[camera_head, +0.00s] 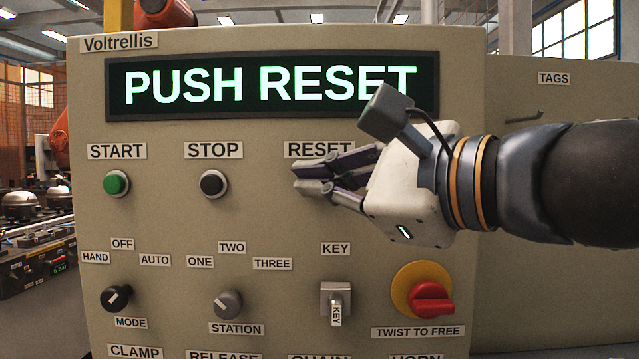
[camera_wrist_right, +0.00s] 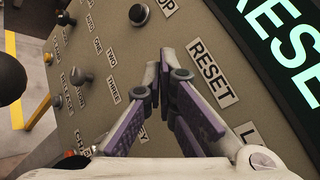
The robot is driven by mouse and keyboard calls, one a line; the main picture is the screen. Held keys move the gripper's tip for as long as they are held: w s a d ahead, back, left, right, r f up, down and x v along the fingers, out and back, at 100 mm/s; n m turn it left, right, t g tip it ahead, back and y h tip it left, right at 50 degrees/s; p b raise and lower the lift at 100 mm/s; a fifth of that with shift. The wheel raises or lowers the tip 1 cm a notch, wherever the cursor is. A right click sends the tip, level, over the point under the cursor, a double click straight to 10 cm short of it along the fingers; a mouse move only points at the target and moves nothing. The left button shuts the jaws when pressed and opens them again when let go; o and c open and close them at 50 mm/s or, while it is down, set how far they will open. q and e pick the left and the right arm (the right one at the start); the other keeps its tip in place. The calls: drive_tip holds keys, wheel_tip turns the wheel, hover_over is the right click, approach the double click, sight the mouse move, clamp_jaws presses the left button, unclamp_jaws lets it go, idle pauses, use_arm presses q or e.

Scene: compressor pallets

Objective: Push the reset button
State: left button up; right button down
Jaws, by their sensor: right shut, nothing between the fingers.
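The control panel (camera_head: 250,215) is beige, and its screen (camera_head: 270,85) reads PUSH RESET. The RESET label (camera_head: 318,149) is partly covered by my right gripper (camera_head: 298,179). The label also shows in the right wrist view (camera_wrist_right: 211,74), beside the fingers. The reset button itself is not visible; the fingers cover the area below the label. My right gripper is shut and empty, its fingertips together (camera_wrist_right: 164,68) in front of the panel below the label. I cannot tell whether the tips touch anything. My left gripper is not in view.
The green START button (camera_head: 116,183) and black STOP button (camera_head: 213,183) are left of the gripper. Below are the mode knob (camera_head: 116,298), the station knob (camera_head: 228,304), the key switch (camera_head: 335,299) and a red twist knob (camera_head: 431,299) on yellow. Machinery (camera_head: 20,205) stands at the far left.

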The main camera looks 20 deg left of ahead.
drive_tip(key=shift+w, duration=0.1)
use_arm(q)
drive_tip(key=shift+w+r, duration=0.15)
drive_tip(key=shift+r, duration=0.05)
use_arm(e)
drive_tip(key=shift+w+a, duration=0.15)
drive_tip(key=shift+w, duration=0.2)
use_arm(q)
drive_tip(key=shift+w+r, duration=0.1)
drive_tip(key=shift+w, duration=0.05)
use_arm(e)
drive_tip(key=shift+w+a, duration=0.15)
drive_tip(key=shift+w, duration=0.35)
drive_tip(key=shift+s, duration=0.15)
use_arm(q)
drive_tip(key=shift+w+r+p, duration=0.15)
drive_tip(key=shift+p, duration=0.2)
use_arm(e)
drive_tip(key=shift+s+d, duration=0.3)
drive_tip(key=shift+s, duration=0.5)
